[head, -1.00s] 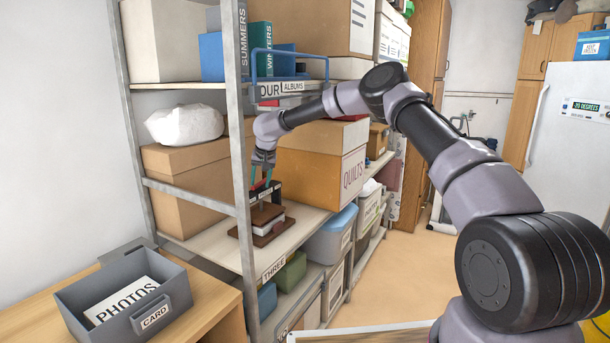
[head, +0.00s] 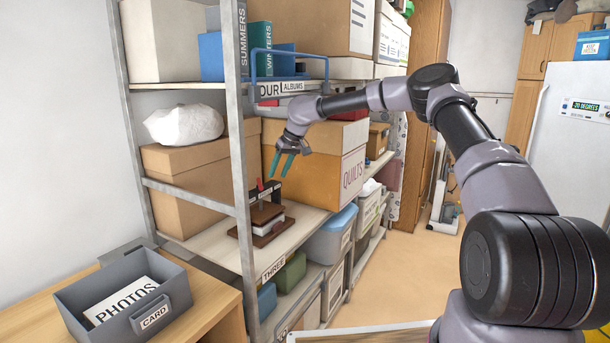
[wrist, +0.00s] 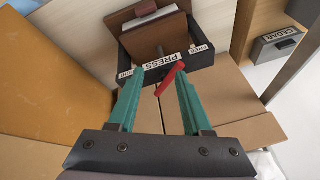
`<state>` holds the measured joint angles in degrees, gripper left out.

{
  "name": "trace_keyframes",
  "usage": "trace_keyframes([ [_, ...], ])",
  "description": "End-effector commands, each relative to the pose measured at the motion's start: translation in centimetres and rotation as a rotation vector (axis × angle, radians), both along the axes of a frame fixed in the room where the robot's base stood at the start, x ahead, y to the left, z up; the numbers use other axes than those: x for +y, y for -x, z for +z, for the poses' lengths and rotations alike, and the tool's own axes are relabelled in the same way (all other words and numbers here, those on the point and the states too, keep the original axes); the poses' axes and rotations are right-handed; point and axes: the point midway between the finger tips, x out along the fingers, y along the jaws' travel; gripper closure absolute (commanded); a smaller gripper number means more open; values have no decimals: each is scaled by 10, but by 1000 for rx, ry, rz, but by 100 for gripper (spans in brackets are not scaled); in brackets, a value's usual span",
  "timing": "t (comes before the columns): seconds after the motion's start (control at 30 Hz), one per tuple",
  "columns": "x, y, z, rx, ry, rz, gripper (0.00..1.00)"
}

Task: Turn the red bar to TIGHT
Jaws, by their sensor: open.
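In the wrist view the red bar (wrist: 171,79) lies slanted in front of the PRESS label, between a small left label that I cannot read clearly and the FREE label (wrist: 202,49) on the right. My gripper (head: 281,171) is open and empty, above and to the right of the press, apart from the bar. Its green fingers (wrist: 158,80) frame the bar in the wrist view.
The QUILTS box (head: 315,165) stands right of the press, close behind my gripper. A shelf post (head: 240,170) rises at the left front. A blue-handled ALBUMS holder (head: 290,66) is above. A grey PHOTOS tray (head: 172,300) sits on the desk at front left.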

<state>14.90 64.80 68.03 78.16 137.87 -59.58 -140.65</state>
Motion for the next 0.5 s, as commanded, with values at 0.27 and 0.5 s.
trace_keyframes([
  [0.27, -46, 29, 0, -1, 0, -1, 50],
  [0.5, -69, 31, -10, -69, 73, 21, 50],
])
